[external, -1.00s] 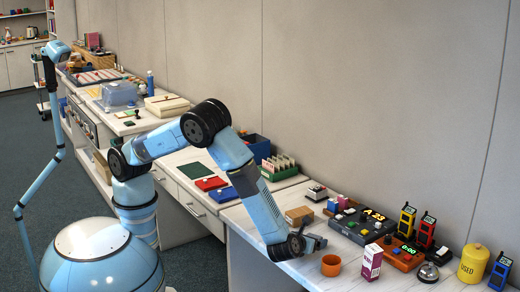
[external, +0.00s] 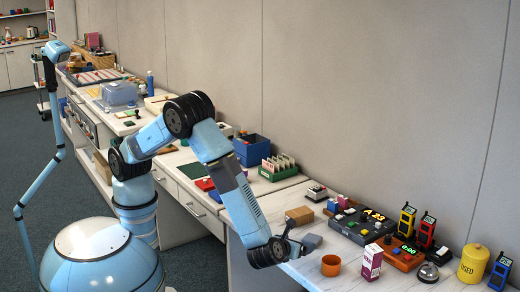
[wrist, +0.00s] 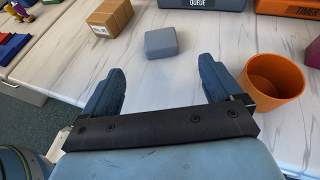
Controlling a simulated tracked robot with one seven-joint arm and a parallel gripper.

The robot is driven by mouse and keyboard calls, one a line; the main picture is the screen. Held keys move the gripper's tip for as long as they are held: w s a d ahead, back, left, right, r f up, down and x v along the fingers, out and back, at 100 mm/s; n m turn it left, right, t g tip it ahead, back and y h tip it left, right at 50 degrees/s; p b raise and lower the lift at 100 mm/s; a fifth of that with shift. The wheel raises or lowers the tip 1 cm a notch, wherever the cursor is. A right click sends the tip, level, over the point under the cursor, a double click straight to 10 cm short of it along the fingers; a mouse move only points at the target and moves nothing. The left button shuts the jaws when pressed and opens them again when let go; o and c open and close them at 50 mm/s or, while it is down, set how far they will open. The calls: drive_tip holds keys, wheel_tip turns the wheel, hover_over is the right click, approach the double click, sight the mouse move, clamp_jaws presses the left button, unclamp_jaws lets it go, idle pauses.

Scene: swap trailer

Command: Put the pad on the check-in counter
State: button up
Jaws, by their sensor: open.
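A small grey rounded block (wrist: 161,43), which looks like the pad, lies flat on the pale marbled counter (wrist: 195,85). It also shows in the external view (external: 312,240), just past my fingertips. My gripper (wrist: 162,72) is open and empty, low over the counter; in the external view it is at the counter's near edge (external: 296,240). The block lies ahead of the gap between the fingers and looks apart from both.
An orange cup (wrist: 277,80) stands close by my right finger. A cardboard box (wrist: 109,17) lies beyond my left finger. Flat coloured pieces (external: 206,184) lie on the adjoining counter.

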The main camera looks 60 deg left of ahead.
drive_tip(key=shift+s+d+r, duration=0.1)
drive_tip(key=shift+s, duration=0.15)
drive_tip(key=w+a+r+n+g+y, duration=0.1)
drive_tip(key=w+a+r+n+g, duration=0.2)
drive_tip(key=w+a+r+n, duration=0.55)
drive_tip(key=w+a+r+n+g+y, duration=0.1)
drive_tip(key=w+a+r+n+g, duration=0.25)
drive_tip(key=a+r, duration=0.9)
drive_tip(key=s+a+r+n+g+h, duration=0.1)
drive_tip(key=a+r+n+g, duration=0.15)
drive_tip(key=a, duration=0.75)
drive_tip(key=s+a+r+n+g+h, duration=0.15)
drive_tip(key=a+r+n, duration=0.25)
drive_tip(key=a, duration=0.7)
drive_tip(key=s+a+r+n+t+h, duration=0.1)
drive_tip(key=s+a+r+n+h, duration=0.1)
drive_tip(key=s+a+n, duration=0.4)
drive_tip(key=s+a+r+n+t+h, duration=0.2)
drive_tip(key=s+a+r+n, duration=0.2)
drive_tip(key=s+a+n, duration=0.3)
drive_tip(key=s+a, duration=0.3)
drive_tip(key=s, duration=0.2)
drive_tip(key=shift+s+a+r, duration=0.35)
drive_tip(key=shift+r, duration=0.05)
